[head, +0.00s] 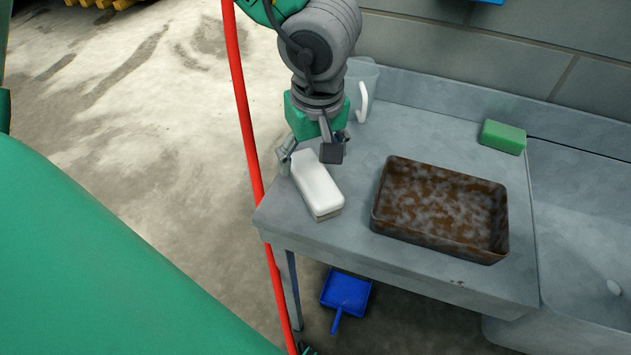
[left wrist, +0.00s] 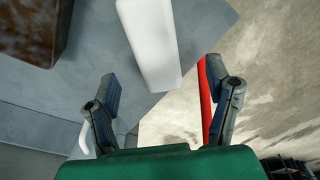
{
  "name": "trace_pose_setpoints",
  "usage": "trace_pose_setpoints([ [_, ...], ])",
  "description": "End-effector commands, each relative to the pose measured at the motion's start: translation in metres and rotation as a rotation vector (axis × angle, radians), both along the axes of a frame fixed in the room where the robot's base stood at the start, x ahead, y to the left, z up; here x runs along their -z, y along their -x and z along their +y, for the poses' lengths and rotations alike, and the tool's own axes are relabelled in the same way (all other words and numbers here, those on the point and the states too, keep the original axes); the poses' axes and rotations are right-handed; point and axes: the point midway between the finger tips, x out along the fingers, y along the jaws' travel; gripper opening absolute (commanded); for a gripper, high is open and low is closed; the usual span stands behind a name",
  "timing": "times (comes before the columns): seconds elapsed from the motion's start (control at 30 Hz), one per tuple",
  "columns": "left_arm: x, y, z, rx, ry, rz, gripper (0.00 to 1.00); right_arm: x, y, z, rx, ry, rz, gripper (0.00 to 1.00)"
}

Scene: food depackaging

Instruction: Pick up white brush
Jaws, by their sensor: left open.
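The white brush (head: 317,186) lies on the left end of the grey metal table, near its edge, with a darker bristle side underneath. My left gripper (head: 309,157) is open above the far end of the brush, with a finger to each side of that end. In the left wrist view the white brush (left wrist: 150,40) runs down toward the gap between the open fingers (left wrist: 160,95). The fingers do not visibly grip it; whether they touch it I cannot tell. My right gripper does not show.
A rusty brown tray (head: 377,215) stands right of the brush on the table (head: 340,245). A clear jug (head: 362,85) is behind my gripper, and a green sponge (head: 503,137) is at the back. A sink is at right. A red hose (head: 246,105) runs past the table's left edge. A blue dustpan (head: 345,291) lies below.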

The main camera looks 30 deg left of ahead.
Motion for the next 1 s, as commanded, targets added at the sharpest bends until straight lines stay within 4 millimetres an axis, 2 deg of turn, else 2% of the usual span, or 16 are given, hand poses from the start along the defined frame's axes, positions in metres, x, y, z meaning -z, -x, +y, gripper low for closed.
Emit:
trace_pose_setpoints([
  [0.03,0.013,-0.001,0.001,0.001,-0.003,0.003,0.72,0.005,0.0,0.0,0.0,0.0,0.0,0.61],
  [0.1,0.022,-0.003,0.002,-0.001,-0.001,0.002,0.72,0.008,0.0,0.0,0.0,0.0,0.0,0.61],
  [0.33,0.037,-0.003,0.003,0.0,-0.001,0.0,0.72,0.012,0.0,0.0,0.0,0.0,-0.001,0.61],
  [0.6,0.077,-0.007,0.007,0.0,-0.002,0.002,0.72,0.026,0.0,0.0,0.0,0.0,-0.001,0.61],
  [0.7,0.082,-0.008,0.007,0.0,-0.001,0.001,0.72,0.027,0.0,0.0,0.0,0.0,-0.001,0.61],
  [0.93,0.082,-0.007,0.007,0.0,-0.001,-0.001,0.72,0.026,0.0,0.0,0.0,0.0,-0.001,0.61],
  [1.0,0.082,-0.007,0.007,0.0,-0.001,-0.001,0.48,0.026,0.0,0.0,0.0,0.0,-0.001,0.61],
])
